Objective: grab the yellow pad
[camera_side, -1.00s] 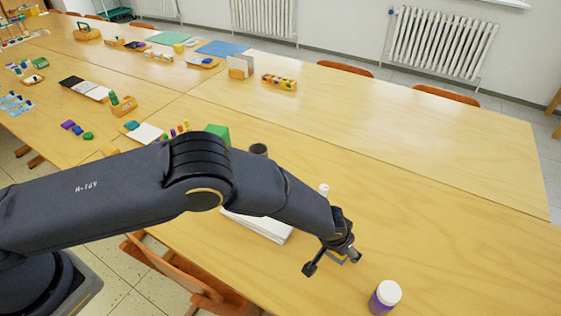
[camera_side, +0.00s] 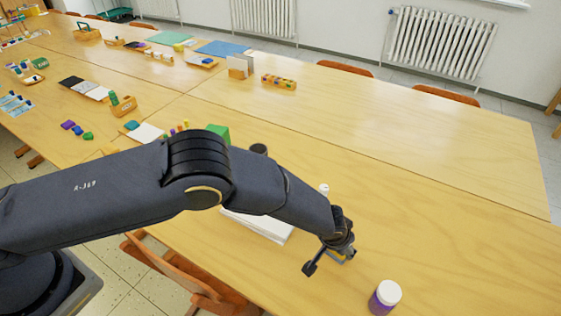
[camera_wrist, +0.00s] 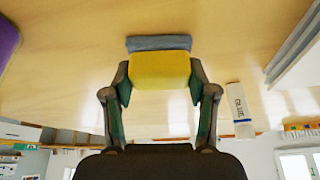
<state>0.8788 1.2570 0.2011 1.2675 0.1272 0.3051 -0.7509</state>
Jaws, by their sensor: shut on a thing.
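The yellow pad (camera_wrist: 160,70) shows in the middle of the wrist view, a block with a blue-grey layer along its far side. My gripper (camera_wrist: 161,88) has one finger against each side of the pad and is shut on it. In the side view my gripper (camera_side: 332,259) is low over the front table, left of the purple jar. The pad is mostly hidden there by the fingers. I cannot tell whether the pad touches the tabletop.
A purple jar with a white lid (camera_side: 385,297) stands close to the right of my gripper. A white stack (camera_side: 262,226) lies to the left, partly behind my arm. A glue stick (camera_wrist: 240,110) stands nearby. The right part of the table (camera_side: 450,200) is clear.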

